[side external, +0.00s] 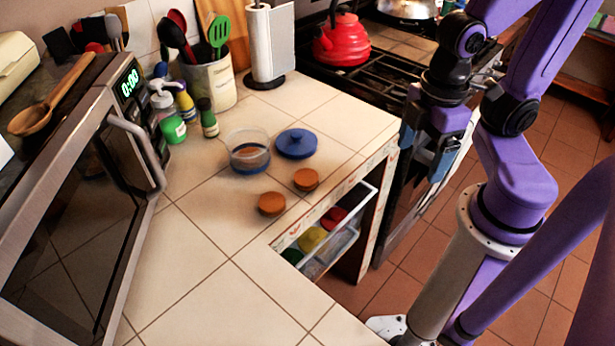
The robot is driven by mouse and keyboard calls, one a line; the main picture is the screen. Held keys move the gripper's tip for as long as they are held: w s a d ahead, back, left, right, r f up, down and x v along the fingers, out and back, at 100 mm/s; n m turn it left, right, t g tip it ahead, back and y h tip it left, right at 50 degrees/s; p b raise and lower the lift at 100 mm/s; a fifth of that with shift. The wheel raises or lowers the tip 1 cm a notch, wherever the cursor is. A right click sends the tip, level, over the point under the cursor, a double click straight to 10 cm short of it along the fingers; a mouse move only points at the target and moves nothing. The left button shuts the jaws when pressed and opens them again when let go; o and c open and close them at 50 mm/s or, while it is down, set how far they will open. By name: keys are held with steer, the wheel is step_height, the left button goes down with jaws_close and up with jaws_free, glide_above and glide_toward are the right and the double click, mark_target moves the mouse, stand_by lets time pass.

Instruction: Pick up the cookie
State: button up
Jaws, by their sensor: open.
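Two round orange-brown cookies lie on the tiled counter near its inner corner. The nearer cookie (271,203) is on the left and the farther cookie (306,179) is a little to its right. My gripper (422,180) hangs to the right of the counter edge, beside the stove front, apart from both cookies. It points downward and is open, with nothing seen between its fingers. Its fingertips are dark and partly hard to make out against the oven front.
A clear bowl (248,152) and a blue lid (295,143) sit behind the cookies. An open drawer (335,232) with colored items juts out below the counter edge. A microwave (85,200) stands left; bottles, a utensil crock (210,82) and paper towels (268,45) stand behind.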

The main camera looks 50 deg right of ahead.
steer(key=r+n, duration=0.1)
steer(key=n, duration=0.7)
glide_above(305, 178)
step_height(305, 178, down, 16)
steer(key=shift+d+f, duration=0.1)
stand_by(0.6)
steer(key=c, duration=1.1)
